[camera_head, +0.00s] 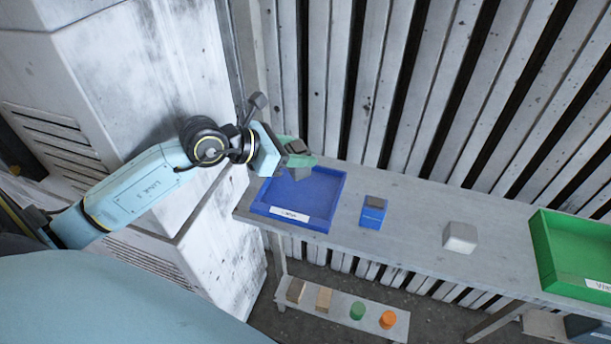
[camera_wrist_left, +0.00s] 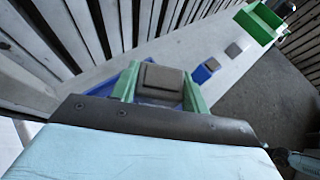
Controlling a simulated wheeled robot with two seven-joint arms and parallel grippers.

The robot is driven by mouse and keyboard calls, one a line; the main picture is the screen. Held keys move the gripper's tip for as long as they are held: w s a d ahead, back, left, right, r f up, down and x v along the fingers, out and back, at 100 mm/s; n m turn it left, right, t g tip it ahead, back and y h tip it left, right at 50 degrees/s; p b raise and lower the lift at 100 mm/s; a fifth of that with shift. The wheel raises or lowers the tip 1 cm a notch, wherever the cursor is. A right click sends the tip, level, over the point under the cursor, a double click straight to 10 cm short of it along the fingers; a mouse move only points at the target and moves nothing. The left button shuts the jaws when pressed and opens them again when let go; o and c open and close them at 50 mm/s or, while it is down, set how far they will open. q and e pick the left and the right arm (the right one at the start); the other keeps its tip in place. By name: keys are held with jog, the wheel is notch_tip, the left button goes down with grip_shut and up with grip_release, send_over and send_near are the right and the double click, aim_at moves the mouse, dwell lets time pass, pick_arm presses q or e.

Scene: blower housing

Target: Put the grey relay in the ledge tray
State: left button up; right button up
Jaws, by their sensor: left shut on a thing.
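My left gripper (camera_head: 297,160) is shut on the grey relay, a small grey block with a darker raised top. The relay (camera_wrist_left: 162,77) shows between the green fingers in the left wrist view. In the head view the gripper and relay are over the back part of a blue tray (camera_head: 328,200) at the left end of the ledge. The relay appears held above the tray floor; the exact gap cannot be told. The tray has a white label on its front, too small to read surely, and its visible floor looks empty. My right gripper is not in view.
On the ledge (camera_head: 410,225) stand a blue block with a dark top (camera_head: 373,211), a light grey block (camera_head: 460,237) and a green tray (camera_head: 570,258). A slatted wall (camera_head: 400,100) rises behind; a white housing (camera_head: 150,80) is at left.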

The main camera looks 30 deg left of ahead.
aim_at(290, 173)
pick_arm(q)
jog(key=f+b, duration=0.2)
jog(key=f, duration=0.1)
jog(key=f+b, duration=0.2)
jog(key=shift+s+f, duration=0.25)
jog(key=shift+f+b, duration=0.7)
notch_tip(290, 173, down, 3)
jog(key=shift+r+b, duration=0.2)
jog(key=shift+b, duration=0.9)
jog(key=shift+r, duration=0.1)
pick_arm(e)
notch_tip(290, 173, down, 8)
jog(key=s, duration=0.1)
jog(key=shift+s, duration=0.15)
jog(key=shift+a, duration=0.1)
pick_arm(q)
jog(key=o, duration=1)
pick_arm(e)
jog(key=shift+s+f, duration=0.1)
pick_arm(q)
jog(key=shift+o, duration=0.2)
